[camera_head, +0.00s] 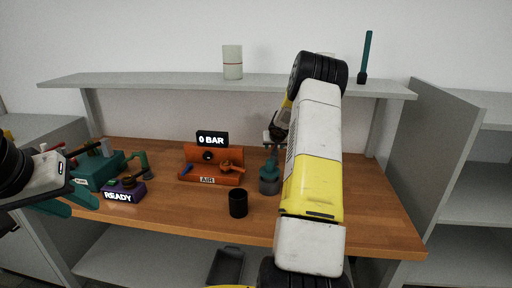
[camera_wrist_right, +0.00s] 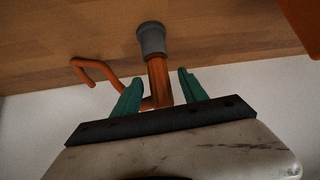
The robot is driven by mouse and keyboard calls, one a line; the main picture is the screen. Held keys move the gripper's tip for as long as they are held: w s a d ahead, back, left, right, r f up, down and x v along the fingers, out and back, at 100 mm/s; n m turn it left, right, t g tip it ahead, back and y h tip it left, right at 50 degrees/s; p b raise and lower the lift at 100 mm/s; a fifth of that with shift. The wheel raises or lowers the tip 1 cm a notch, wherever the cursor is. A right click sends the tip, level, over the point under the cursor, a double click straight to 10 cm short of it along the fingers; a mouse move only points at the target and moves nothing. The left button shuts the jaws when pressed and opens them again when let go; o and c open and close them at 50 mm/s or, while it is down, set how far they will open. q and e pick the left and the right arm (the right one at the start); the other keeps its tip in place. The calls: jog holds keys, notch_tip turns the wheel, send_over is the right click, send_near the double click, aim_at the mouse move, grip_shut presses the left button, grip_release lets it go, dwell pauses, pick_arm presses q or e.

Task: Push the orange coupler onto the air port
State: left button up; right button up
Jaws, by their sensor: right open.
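The orange coupler (camera_wrist_right: 158,82) stands upright with its end at a grey collar (camera_wrist_right: 151,39) in the right wrist view. My right gripper (camera_wrist_right: 160,88) is open, its teal fingers on either side of the coupler; gaps show. In the head view my right gripper (camera_head: 270,160) is over a grey cylinder (camera_head: 270,184), and my forearm hides part of this area. The orange AIR block (camera_head: 213,168) stands to its left, with a dark round opening (camera_head: 208,156) that looks like the air port. My left gripper (camera_head: 84,207) is at the left, empty, its teal fingers apart.
A 0 BAR display (camera_head: 211,139) tops the block, which bears an orange lever (camera_head: 231,167) and a blue handle (camera_head: 186,170). A black cup (camera_head: 238,203) stands in front. A purple READY box (camera_head: 125,191) and teal machine (camera_head: 95,170) are left. An orange hook-shaped tube (camera_wrist_right: 95,68) adjoins the coupler.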

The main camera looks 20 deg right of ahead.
jog(key=shift+w+d+f, duration=0.1)
jog(key=shift+w+f, duration=0.05)
grip_shut()
dwell(0.4)
